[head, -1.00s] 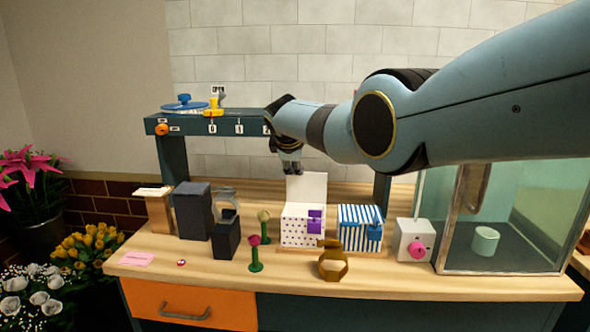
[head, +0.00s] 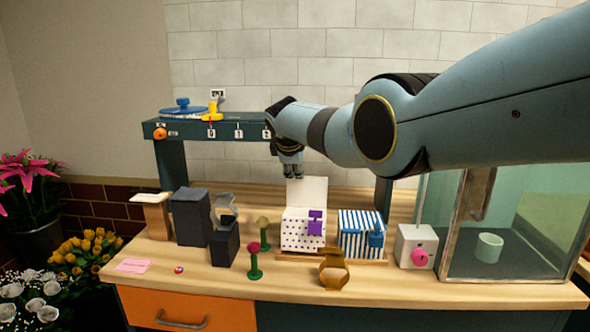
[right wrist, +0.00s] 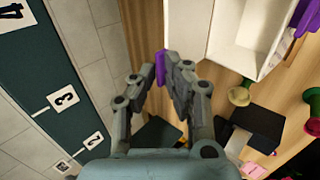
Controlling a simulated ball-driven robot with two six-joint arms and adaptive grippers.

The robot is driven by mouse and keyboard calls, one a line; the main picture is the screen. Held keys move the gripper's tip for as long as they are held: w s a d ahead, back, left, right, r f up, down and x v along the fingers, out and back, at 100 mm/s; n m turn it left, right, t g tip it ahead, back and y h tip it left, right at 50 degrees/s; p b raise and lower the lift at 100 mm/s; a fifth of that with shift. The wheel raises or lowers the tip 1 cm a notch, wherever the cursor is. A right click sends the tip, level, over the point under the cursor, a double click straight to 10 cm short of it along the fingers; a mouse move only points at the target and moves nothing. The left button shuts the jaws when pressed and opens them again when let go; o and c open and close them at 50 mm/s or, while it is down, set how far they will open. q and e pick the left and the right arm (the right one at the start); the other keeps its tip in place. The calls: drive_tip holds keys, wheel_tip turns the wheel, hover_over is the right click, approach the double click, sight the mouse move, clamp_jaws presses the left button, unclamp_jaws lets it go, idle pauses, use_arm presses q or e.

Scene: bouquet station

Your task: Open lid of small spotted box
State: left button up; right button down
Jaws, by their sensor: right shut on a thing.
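The small white box with purple spots (head: 300,238) stands on the wooden counter, a purple clasp on its front. Its white lid (head: 312,190) stands upright at the back, so the box is open. The right wrist view looks into the pale, empty-looking inside of the box (right wrist: 245,40), beside the raised lid (right wrist: 186,22). My right gripper (head: 291,176) is at the lid's top edge. In the right wrist view its fingertips (right wrist: 166,70) are shut on a purple tab (right wrist: 159,64) at the lid's edge. My left gripper is not in view.
A blue-striped box (head: 358,240) stands close to the right of the spotted box. A brown ornament (head: 333,268) and two small knobbed posts (head: 254,262) stand in front. Dark blocks (head: 190,217) are at left, a glass case (head: 510,215) at right. A dark shelf (head: 205,131) rises behind.

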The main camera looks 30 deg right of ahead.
drive_tip(key=shift+w+r, duration=0.1)
drive_tip(key=shift+r, duration=0.05)
drive_tip(key=c, duration=1.5)
unclamp_jaws()
drive_tip(key=shift+o, duration=0.2)
drive_tip(key=v, duration=1.2)
drive_tip(key=shift+f, duration=0.2)
